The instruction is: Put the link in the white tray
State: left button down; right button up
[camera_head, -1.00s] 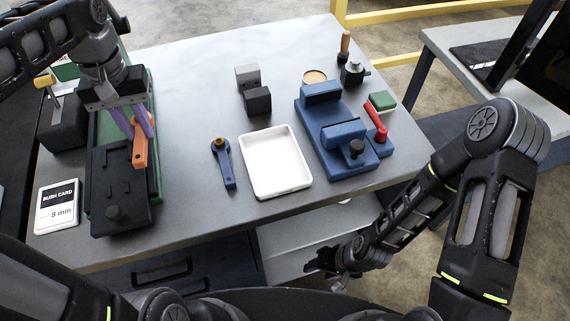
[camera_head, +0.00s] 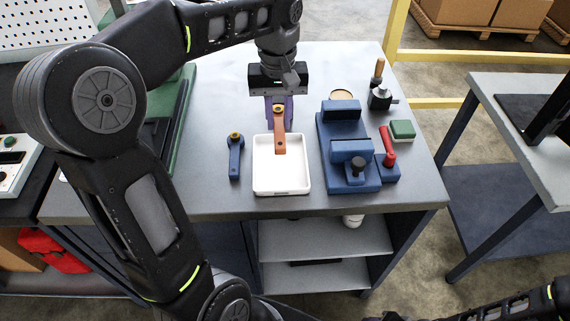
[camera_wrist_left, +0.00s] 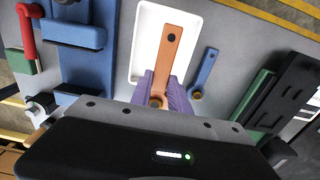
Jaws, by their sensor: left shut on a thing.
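The orange link (camera_head: 280,138) is held in my left gripper (camera_head: 279,120), between its purple fingers. It hangs over the far part of the white tray (camera_head: 283,188), its free end pointing toward the tray's middle. The wrist view shows the orange link (camera_wrist_left: 168,52) in front of the tray (camera_wrist_left: 148,40), with the left gripper (camera_wrist_left: 166,82) shut around its ringed end. The gap between link and tray floor is hard to judge. A blue link (camera_head: 235,158) lies on the table left of the tray. My right gripper is out of view; only part of its arm shows at the lower right.
A blue vise (camera_head: 345,150) with a red-handled part (camera_head: 387,150) stands right of the tray. A green block (camera_head: 402,130) and a dark tool holder (camera_head: 380,97) lie beyond it. A green-edged board (camera_head: 180,120) is at left. The table's front edge is close to the tray.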

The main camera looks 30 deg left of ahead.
pick_arm(q)
jog(key=shift+d, duration=0.1)
send_over(280, 159)
jog(key=shift+f, duration=3.1)
notch_tip(280, 159, down, 4)
jog(key=shift+r+p, duration=0.25)
jog(key=shift+p, duration=0.05)
jog(key=shift+f, duration=0.1)
jog(key=shift+f, duration=0.1)
jog(key=shift+f, duration=0.15)
jog(key=c, duration=1.3)
grip_release()
jog(key=shift+o, duration=0.2)
